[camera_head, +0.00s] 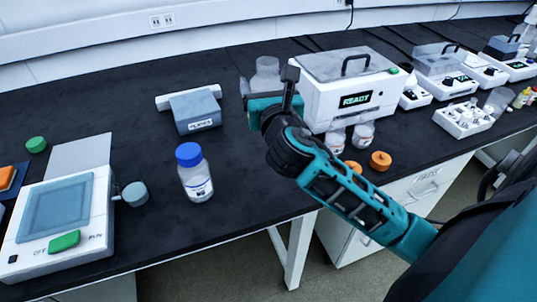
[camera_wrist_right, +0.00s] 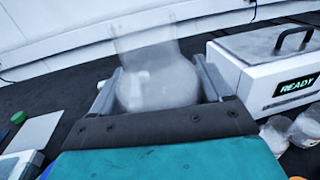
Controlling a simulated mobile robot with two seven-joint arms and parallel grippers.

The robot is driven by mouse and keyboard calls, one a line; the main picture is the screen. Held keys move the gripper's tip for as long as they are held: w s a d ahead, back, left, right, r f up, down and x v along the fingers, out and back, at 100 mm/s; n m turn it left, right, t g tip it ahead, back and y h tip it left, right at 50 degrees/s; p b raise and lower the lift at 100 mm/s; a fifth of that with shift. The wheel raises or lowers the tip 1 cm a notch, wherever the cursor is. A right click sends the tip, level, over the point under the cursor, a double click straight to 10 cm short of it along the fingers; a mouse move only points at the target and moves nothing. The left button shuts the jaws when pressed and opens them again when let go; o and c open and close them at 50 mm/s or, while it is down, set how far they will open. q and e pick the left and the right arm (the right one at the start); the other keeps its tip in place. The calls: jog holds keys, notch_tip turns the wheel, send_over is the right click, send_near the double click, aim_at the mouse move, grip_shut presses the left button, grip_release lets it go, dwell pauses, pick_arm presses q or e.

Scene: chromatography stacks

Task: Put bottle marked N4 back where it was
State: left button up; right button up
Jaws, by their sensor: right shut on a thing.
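My right gripper (camera_head: 267,88) is shut on a clear, uncapped glass vessel (camera_head: 267,70), left of the white READY machine. In the right wrist view the vessel (camera_wrist_right: 155,85) stands between the two fingers, with a rounded body and a wide neck; no marking can be read on it. Its base is hidden behind the gripper, so I cannot tell whether it touches the bench. A clear bottle with a blue cap (camera_head: 190,154) stands upright on the bench; its label is too small to read. I cannot tell which vessel is N4. My left gripper is out of view.
The READY machine (camera_head: 318,98) stands right of the gripper, with two small jars and orange caps (camera_head: 380,161) before it. A grey labelled block (camera_head: 195,110) is behind the blue-capped bottle. A white device (camera_head: 100,225) is at front left. The bench between is clear.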

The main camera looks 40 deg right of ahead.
notch_tip(320, 180, down, 16)
jog(key=b, duration=0.6)
jog(key=shift+b, duration=0.3)
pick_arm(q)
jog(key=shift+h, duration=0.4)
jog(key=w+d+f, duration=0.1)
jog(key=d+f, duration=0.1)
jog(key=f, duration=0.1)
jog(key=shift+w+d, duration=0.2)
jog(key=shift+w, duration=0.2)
pick_arm(e)
jog(key=shift+f, duration=0.1)
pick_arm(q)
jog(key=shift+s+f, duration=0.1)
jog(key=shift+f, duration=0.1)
pick_arm(e)
jog(key=o, duration=1.2)
